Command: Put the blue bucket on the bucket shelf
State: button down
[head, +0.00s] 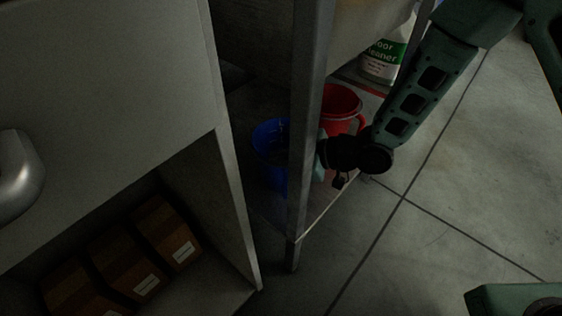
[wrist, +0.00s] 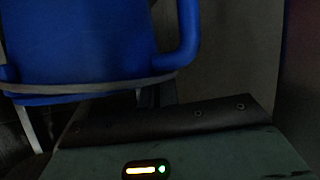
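The blue bucket (head: 267,138) stands upright on the low shelf board in the head view, partly hidden behind a grey post. In the wrist view the blue bucket (wrist: 80,40) fills the upper left, very close, with a blue loop on its right side and a grey band across it. My gripper (head: 322,160) reaches in from the right, at the post beside the blue bucket. Its fingertips are hidden by the post in the head view. The wrist view shows the gripper body (wrist: 170,150) but no clear fingers, so its opening and any contact with the bucket cannot be told.
A red bucket (head: 341,104) stands just behind my gripper on the same unit. A floor cleaner bottle (head: 384,58) stands further back. The grey shelf post (head: 304,120) is close to my gripper. A cabinet with cardboard boxes (head: 127,262) is at left. The floor at right is clear.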

jog(key=c, duration=1.6)
grip_release()
jog(key=shift+c, duration=0.2)
jog(key=shift+d+r, duration=0.15)
jog(key=shift+r, duration=0.1)
jog(key=s+d+r+m+t+h+p, duration=0.1)
jog(key=s+d+r+m+h+p, duration=0.1)
jog(key=d+r+h+p, duration=0.65)
jog(key=s+d+r+m+g+h+b, duration=0.1)
jog(key=s+d+r+m+g+h, duration=0.1)
jog(key=s+r, duration=0.4)
jog(key=s+d+r+m+g+h+b, duration=0.1)
jog(key=s+d+r+m, duration=0.4)
jog(key=s, duration=0.9)
jog(key=shift+d+r+g+h+b, duration=0.35)
jog(key=shift+d+r+g+b, duration=0.15)
jog(key=shift+r, duration=0.3)
